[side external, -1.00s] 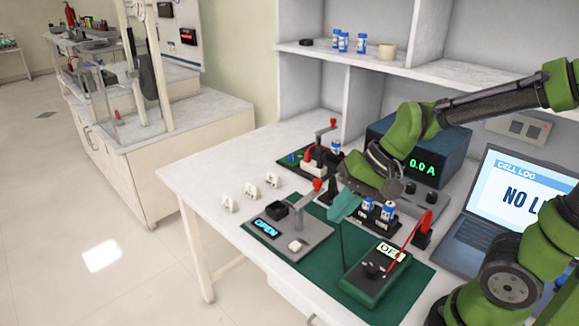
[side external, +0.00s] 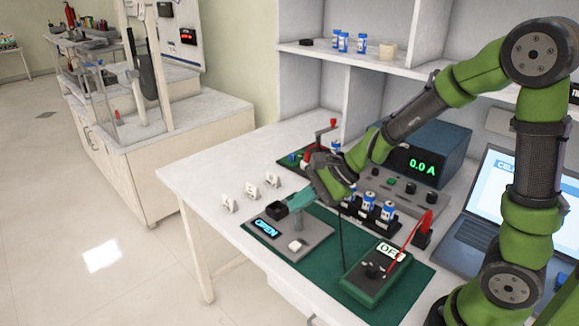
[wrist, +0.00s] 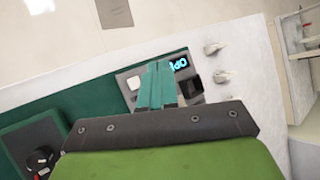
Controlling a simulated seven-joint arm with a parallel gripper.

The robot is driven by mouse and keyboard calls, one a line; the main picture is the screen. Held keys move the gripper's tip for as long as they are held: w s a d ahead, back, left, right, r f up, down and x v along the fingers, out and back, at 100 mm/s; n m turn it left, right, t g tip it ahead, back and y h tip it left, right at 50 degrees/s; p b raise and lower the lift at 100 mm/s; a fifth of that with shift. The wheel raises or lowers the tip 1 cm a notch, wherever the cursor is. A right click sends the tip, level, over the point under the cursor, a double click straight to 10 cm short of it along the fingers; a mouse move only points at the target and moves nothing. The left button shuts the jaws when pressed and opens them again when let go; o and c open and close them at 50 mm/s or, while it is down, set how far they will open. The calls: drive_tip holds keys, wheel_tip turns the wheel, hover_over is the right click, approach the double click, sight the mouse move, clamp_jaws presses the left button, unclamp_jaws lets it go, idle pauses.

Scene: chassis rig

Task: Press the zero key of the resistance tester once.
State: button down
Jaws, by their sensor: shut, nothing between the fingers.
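The key also shows in the wrist view (wrist: 133,82), just left of my fingers. My gripper (side external: 284,205) has teal fingers, shut and empty, above the back of the tester. In the wrist view, the fingers (wrist: 160,68) cover part of the unit between key and display.
A green meter (side external: 374,280) with a dial and red lead stands to the right on the mat. Blue-and-white cells (side external: 368,204) stand in a holder behind. A blue power supply (side external: 430,150) shows 0.0 A. Small white clips (side external: 252,190) lie left on the bench.

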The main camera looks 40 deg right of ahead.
sight(299, 245)
drive_tip(key=shift+f, duration=0.15)
drive_tip(key=shift+f, duration=4.3)
drive_tip(key=shift+f, duration=0.4)
drive_tip(key=shift+f, duration=0.45)
drive_tip(key=shift+r, duration=0.9)
